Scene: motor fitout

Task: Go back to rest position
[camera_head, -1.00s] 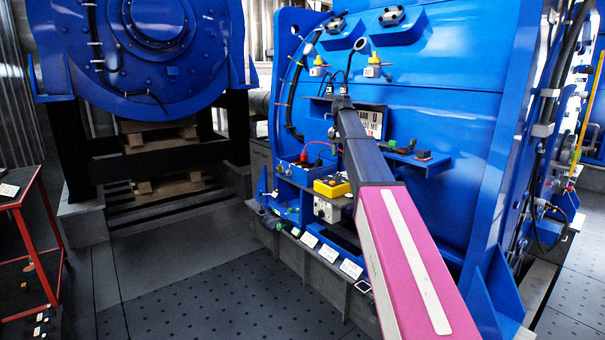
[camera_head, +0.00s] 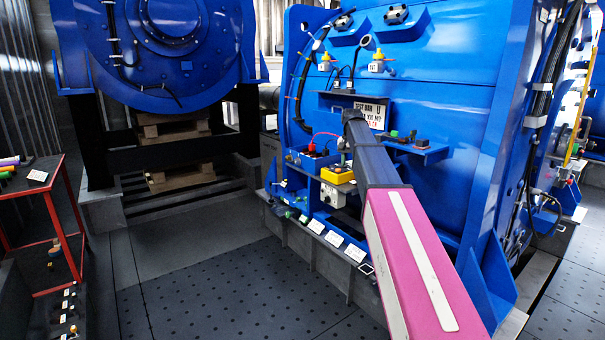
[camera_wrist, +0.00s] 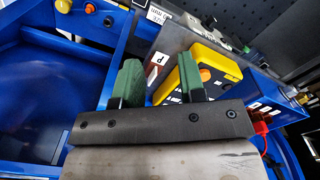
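My gripper (camera_wrist: 160,84) shows in the wrist view with its two green fingers wide apart and nothing held between them. Behind the fingers, the wrist view shows a yellow box (camera_wrist: 214,62) with an orange button and a white label marked P (camera_wrist: 157,61). I cannot tell how far they are from the fingertips. In the head view my pink and dark arm reaches to the blue machine (camera_head: 450,95), its end in front of the sign (camera_head: 372,112). The gripper itself is hidden there. The yellow box (camera_head: 338,175) is just left of my arm.
A small blue shelf (camera_head: 425,152) with small parts sits right of my arm's end. White cards (camera_head: 334,239) line the machine's lower ledge. A red-framed rack (camera_head: 72,205) stands at the left. The dotted floor (camera_head: 225,290) between is clear.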

